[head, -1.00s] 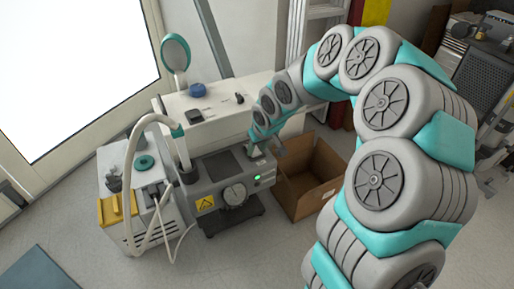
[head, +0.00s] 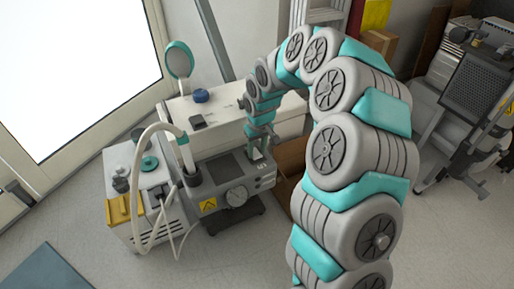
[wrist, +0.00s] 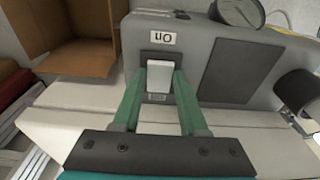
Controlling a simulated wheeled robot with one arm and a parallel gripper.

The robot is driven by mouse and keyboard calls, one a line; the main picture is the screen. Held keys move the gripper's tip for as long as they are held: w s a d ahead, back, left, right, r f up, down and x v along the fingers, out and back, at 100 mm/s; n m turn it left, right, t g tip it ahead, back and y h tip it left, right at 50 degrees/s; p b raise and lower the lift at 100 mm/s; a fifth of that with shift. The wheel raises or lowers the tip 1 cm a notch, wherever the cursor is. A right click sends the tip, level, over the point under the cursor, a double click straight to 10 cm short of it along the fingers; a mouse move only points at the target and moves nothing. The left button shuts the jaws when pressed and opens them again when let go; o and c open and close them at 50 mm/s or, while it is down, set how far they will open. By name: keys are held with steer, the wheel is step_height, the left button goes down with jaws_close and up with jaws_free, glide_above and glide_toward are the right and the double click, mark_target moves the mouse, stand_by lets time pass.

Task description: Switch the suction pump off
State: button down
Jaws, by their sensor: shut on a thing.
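The suction pump (head: 249,187) is a grey box with a round gauge (head: 237,196) and a yellow warning label on its front. In the wrist view its grey top (wrist: 205,42) fills the upper middle. A pale switch (wrist: 159,83) stands in a dark frame there, beside a white label (wrist: 162,38) reading "On", upside down. My gripper (wrist: 163,74) is shut on the switch, one green finger on each side of it. In the head view my gripper (head: 257,150) is at the right end of the pump's top, and the switch is mostly hidden.
A cardboard box (head: 291,158) stands right of the pump, partly behind my arm. A white unit (head: 210,112) is behind it. A cabinet with a pale hose (head: 143,180) stands to the left. The floor in front is clear.

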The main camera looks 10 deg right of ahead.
mark_target(258, 157)
steer(key=shift+c, duration=2.2)
jaws_free()
steer(key=r, duration=0.6)
steer(key=shift+s+d+r, duration=0.15)
steer(key=shift+s+r, duration=0.1)
steer(key=shift+s, duration=0.1)
steer(key=shift+s+r, duration=0.15)
steer(key=shift+r, duration=0.45)
